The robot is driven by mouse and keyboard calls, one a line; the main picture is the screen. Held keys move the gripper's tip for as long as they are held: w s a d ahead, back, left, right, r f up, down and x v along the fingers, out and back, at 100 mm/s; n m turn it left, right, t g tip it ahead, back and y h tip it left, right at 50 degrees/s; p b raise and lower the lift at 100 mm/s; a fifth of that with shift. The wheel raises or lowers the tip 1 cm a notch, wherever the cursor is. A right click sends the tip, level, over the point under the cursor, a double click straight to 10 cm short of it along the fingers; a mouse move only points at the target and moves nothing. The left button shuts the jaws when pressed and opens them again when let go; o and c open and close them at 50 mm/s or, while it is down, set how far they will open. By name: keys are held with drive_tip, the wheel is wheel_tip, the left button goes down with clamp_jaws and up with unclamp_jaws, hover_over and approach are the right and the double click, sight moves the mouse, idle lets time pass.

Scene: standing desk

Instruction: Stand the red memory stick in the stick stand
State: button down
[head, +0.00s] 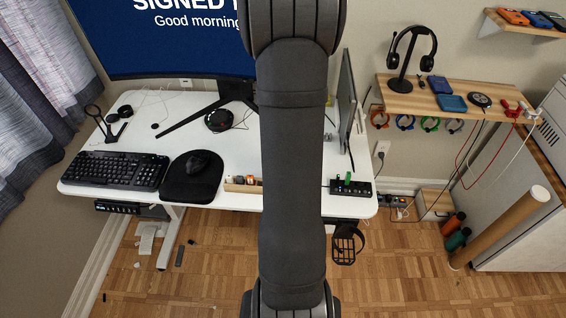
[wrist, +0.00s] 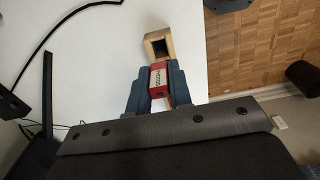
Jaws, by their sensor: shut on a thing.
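My gripper (wrist: 159,77) is shut on the red memory stick (wrist: 158,78) in the wrist view. The stick's labelled red face is toward the camera, between the two dark fingers. Just beyond it is the light wooden stick stand (wrist: 144,46), with a square dark opening, near the desk edge. A little pale wood also shows below the stick between the fingers. I cannot tell whether the stick touches the stand. In the head view a low wooden holder (head: 232,187) lies at the desk's front edge, partly behind my arm. My gripper and the red stick are hidden there.
The white desk (head: 140,185) holds a keyboard (head: 115,170), a mouse on a dark mat (head: 190,185) and a monitor (head: 165,40). A black hub with a green stick (head: 348,179) stands at the front right. Parquet floor (wrist: 245,35) lies beyond the desk edge.

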drive_tip(key=shift+f, duration=1.2)
drive_tip(key=shift+f, duration=1.25)
idle(0.4)
drive_tip(key=shift+r, duration=0.1)
drive_tip(key=shift+r, duration=0.9)
drive_tip(key=shift+f, duration=1)
idle(0.8)
drive_tip(key=c, duration=1.2)
unclamp_jaws()
drive_tip(key=shift+c, duration=0.2)
drive_tip(key=shift+r, duration=0.15)
wheel_tip(320, 180, up, 17)
